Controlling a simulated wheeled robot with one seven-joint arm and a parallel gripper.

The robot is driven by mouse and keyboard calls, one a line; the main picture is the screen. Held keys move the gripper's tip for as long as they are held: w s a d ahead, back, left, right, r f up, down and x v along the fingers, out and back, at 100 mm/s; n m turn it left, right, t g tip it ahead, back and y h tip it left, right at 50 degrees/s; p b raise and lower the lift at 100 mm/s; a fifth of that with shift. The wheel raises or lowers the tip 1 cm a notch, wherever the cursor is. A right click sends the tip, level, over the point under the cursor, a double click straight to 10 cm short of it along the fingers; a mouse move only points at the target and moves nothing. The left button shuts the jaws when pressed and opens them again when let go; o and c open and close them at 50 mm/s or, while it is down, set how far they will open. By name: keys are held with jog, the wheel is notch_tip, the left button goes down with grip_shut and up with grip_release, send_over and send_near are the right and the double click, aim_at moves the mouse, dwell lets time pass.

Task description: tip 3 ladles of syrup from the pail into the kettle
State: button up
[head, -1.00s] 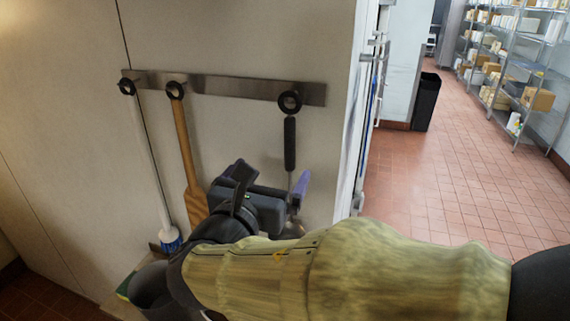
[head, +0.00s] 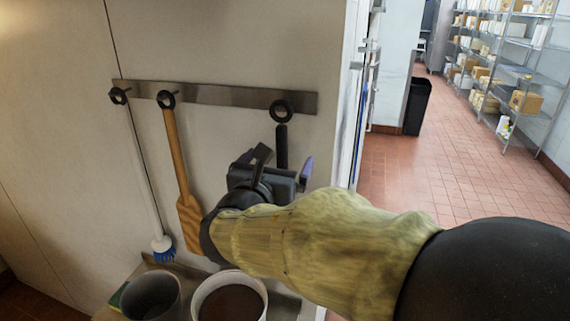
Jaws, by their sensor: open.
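A black-handled tool (head: 282,140), possibly the ladle, hangs by its ring from the right hook of a wall rail. Its lower part is hidden behind my gripper, so I cannot tell its shape. My gripper (head: 284,163) is open in front of the handle, its fingers apart on either side of it in the picture. I cannot tell whether they touch it. A white pail (head: 196,302) with dark brown contents, likely the syrup, stands below at the bottom edge, partly cut off. I see no kettle.
The metal rail (head: 223,95) also holds a wooden paddle (head: 186,205) and a white brush with blue bristles (head: 163,247). A dark grey container (head: 151,300) stands left of the pail. Open tiled floor (head: 440,160), a black bin (head: 416,106) and shelving (head: 515,70) lie at right.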

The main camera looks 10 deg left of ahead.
aim_at(280, 151)
jog(key=w, duration=0.2)
jog(key=shift+w+f, duration=0.1)
jog(key=shift+w, duration=0.55)
jog(key=shift+w, duration=0.1)
grip_shut()
jog(key=shift+r, duration=0.7)
jog(key=shift+s, duration=0.2)
dwell(0.3)
jog(key=shift+s+a, duration=0.15)
jog(key=shift+s, duration=1.95)
